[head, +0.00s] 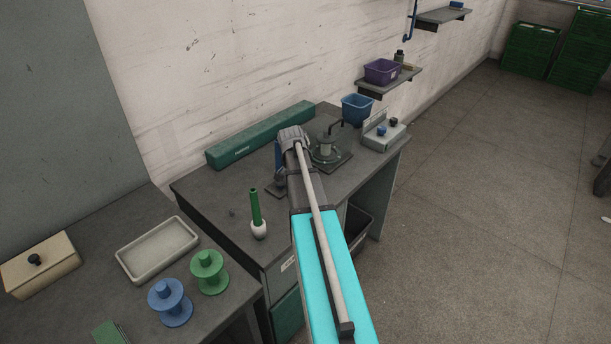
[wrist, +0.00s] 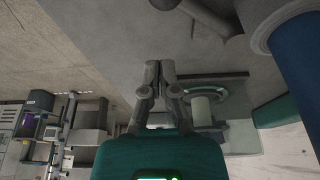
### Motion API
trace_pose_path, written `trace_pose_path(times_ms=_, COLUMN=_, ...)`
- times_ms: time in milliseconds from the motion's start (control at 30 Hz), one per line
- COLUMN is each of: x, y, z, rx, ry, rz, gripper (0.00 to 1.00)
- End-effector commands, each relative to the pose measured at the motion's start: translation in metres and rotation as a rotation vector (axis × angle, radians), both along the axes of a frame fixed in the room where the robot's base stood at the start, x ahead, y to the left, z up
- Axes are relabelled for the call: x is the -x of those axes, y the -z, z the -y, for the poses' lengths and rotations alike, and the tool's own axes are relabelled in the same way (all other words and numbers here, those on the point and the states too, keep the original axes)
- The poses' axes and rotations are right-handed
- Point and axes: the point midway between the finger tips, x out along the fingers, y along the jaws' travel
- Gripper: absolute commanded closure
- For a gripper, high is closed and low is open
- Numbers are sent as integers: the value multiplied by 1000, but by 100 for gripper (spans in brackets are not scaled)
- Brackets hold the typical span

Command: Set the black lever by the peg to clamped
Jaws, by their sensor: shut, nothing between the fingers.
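In the head view, a dark plate (head: 338,163) on the bench carries a round green-grey base with a short grey peg (head: 326,150). A thin black bent lever (head: 337,126) shows beside the peg's top; I cannot tell its setting. In the wrist view, a pale peg (wrist: 203,108) stands on a green disc at right of the fingers; the lever is not clear there. My gripper (wrist: 160,66) is shut and empty, apart from the peg in this picture. In the head view my arm hides the gripper.
A blue post (head: 278,155) stands left of my arm. A long green box (head: 261,135) lies along the wall. A blue bin (head: 356,109) and a grey box with knobs (head: 383,134) stand beyond the peg.

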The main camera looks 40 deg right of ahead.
Motion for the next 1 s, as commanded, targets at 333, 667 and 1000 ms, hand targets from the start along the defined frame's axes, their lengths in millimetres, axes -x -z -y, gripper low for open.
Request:
trace_pose_path(times_ms=333, x=-1, y=-34, z=-10, rx=0, ry=-2, rz=-1, gripper=100)
trace_pose_path(times_ms=667, x=-2, y=-47, z=-16, rx=0, ry=-1, rz=0, gripper=100)
trace_pose_path(times_ms=1000, x=-2, y=-47, z=-17, rx=0, ry=-2, rz=0, gripper=100)
